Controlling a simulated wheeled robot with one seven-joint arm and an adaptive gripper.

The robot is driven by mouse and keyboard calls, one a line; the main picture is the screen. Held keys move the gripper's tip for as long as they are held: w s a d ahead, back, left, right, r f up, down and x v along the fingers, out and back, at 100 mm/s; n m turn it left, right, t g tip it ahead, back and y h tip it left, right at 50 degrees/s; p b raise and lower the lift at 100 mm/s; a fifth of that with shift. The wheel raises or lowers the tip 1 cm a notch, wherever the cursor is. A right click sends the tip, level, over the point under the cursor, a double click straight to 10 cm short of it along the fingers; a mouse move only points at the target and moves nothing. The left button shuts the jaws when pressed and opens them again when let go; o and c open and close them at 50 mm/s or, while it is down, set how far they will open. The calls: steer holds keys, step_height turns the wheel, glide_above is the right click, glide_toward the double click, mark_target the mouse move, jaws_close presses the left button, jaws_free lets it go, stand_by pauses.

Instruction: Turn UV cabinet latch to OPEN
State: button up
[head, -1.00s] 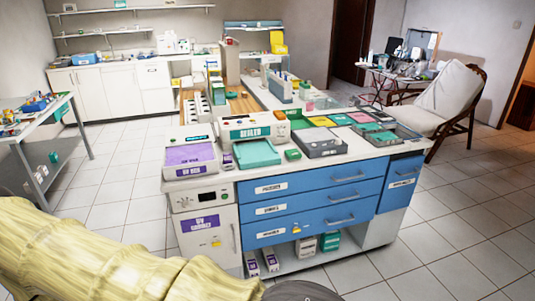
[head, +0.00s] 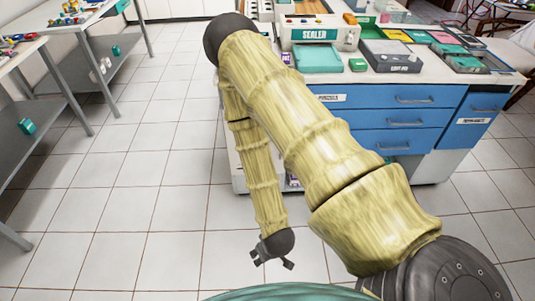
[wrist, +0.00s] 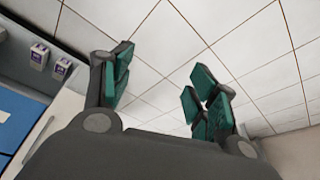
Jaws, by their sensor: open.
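The UV cabinet is mostly hidden behind my arm in the head view, and its latch does not show there.
The counter has blue drawers (head: 402,123) and a sealer (head: 318,34) on top. Small boxes (wrist: 38,55) stand at the left in the wrist view. Grey side tables (head: 55,75) stand at the left. Tiled floor (head: 150,190) between is clear.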

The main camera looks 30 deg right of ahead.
steer(key=w+d+f+m+t+h+b, duration=0.1)
steer(key=w+d+f+t+b, duration=0.25)
steer(key=w+b, duration=0.45)
steer(key=w+d+f+m+t+h+b, duration=0.1)
steer(key=w+d+f+t+b, duration=0.3)
steer(key=w, duration=0.8)
steer(key=w+d+r+m+t+h+b, duration=0.1)
steer(key=w+d+r+t+h+b, duration=0.1)
steer(key=w+d+b, duration=0.7)
steer(key=w+d+r+m+t+h+b, duration=0.2)
steer(key=w+d+h+b, duration=0.3)
steer(key=w+d+b, duration=0.4)
steer(key=w+d, duration=0.1)
steer(key=w, duration=0.3)
steer(key=shift+d+r+t+b, duration=0.15)
steer(key=shift+r+t+b, duration=0.2)
steer(key=shift+w, duration=0.1)
steer(key=c, duration=1)
